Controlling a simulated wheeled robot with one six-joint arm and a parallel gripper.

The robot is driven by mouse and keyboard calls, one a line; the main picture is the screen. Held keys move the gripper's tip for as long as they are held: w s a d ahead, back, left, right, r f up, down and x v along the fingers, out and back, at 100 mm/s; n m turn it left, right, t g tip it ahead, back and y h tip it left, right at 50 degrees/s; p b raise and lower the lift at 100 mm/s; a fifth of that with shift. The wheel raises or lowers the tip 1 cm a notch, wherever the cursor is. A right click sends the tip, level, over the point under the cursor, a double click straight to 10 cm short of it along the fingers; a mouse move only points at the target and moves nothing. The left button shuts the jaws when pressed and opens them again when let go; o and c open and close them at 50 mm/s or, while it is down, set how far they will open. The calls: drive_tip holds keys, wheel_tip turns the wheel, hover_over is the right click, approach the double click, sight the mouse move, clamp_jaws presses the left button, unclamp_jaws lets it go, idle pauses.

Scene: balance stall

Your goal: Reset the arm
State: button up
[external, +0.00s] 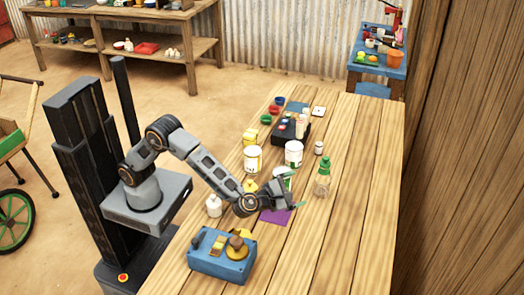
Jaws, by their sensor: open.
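My arm reaches out over the wooden table (330,240) from the left. My gripper (297,204) is low over the table, just above or at a purple sheet (276,216). The fingers are small in this view and partly hidden by the wrist; they look open, and I see nothing clearly held. A white can with a green label (283,173) stands right behind my gripper and is partly hidden by the arm. A green-capped bottle (322,178) stands upright to the right of my gripper, apart from it.
A blue box with brass parts (222,255) sits at the near left. A white bottle (214,206) and a yellow item (250,185) are close to my forearm. White cans (293,153) and a black tray (290,131) stand farther back. The table's right side is clear.

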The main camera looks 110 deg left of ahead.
drive_tip(key=w+d+m+t+h+p, duration=0.1)
drive_tip(key=d+m+t+h, duration=0.2)
drive_tip(key=d+m+h, duration=0.65)
drive_tip(key=s+d+m+g+h+p, duration=0.25)
drive_tip(key=s+m+g+h, duration=0.2)
drive_tip(key=s+m, duration=0.9)
drive_tip(key=s+a+r+m+g+p, duration=0.2)
drive_tip(key=s+a+m+g+p, duration=0.1)
drive_tip(key=s+m, duration=0.5)
drive_tip(key=s+a+r+m+g+p, duration=0.1)
drive_tip(key=s+a+m+g+p, duration=0.2)
drive_tip(key=s+m, duration=0.55)
drive_tip(key=s+a+r+n+y+p, duration=0.1)
drive_tip(key=s+a+r+p, duration=0.2)
drive_tip(key=s+r, duration=0.4)
drive_tip(key=shift+s+r+p, duration=0.2)
drive_tip(key=shift+r+p, duration=0.3)
drive_tip(key=shift+p, duration=0.35)
drive_tip(key=shift+o, duration=0.3)
drive_tip(key=shift+n, duration=0.25)
